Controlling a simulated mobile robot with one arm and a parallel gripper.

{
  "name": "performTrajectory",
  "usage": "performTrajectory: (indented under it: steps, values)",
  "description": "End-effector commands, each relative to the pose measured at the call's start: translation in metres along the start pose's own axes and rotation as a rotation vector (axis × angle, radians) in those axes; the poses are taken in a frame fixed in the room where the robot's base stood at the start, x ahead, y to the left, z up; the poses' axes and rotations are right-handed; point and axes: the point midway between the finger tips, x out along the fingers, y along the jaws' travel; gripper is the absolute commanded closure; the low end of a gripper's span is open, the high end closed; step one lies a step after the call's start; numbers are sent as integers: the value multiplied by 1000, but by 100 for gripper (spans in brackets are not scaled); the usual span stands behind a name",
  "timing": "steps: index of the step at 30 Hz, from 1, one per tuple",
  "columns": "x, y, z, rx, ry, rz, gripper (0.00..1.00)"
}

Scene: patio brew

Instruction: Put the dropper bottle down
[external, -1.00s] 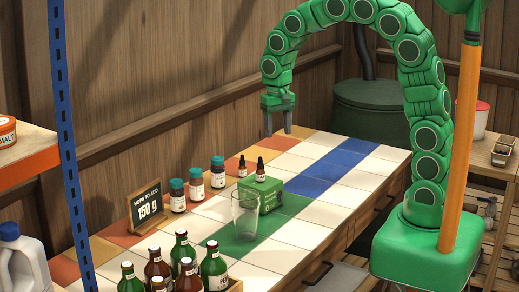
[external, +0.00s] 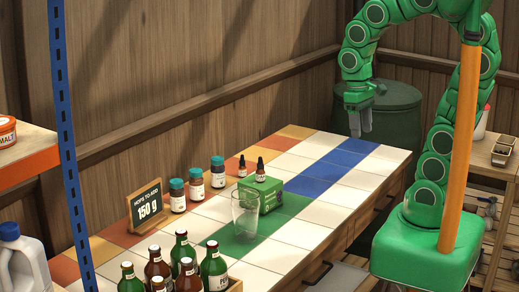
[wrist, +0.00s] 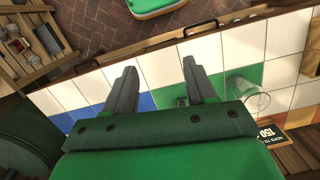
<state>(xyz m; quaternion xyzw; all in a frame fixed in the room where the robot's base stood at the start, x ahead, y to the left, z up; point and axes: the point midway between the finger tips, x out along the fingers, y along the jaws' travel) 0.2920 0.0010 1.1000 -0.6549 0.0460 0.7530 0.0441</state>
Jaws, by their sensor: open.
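Two small dark dropper bottles with black caps and white labels show in the external view. One (external: 260,172) appears to stand upright on top of a green box (external: 266,199). The other (external: 242,170) stands upright on the tiles just behind and left of it. My gripper (external: 361,136) is open and empty, above the far right part of the counter, well to the right of both bottles. In the wrist view, my gripper (wrist: 158,75) has its fingers spread with nothing held between them. A small dark thing near the right finger is too unclear to name.
A clear glass (external: 245,213) stands in front of the green box. Several teal-capped jars, a chalkboard sign (external: 147,206) and a crate of bottles (external: 236,286) occupy the left. The blue and white tiles (external: 350,160) at the far right are clear.

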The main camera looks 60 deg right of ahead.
Motion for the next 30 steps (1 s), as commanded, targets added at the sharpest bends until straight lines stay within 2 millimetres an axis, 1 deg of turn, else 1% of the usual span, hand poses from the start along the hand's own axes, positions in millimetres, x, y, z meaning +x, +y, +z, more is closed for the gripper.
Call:
performTrajectory:
  steps: [1,6,10,15,30]
  values:
    - [-1,2,13,-18,8,2,44]
    - [6,9,48,-79,1,10,44]
    - [11,11,64,-111,-8,11,44]
    - [13,11,70,-126,-10,11,44]
    - [13,11,70,-125,-13,10,44]
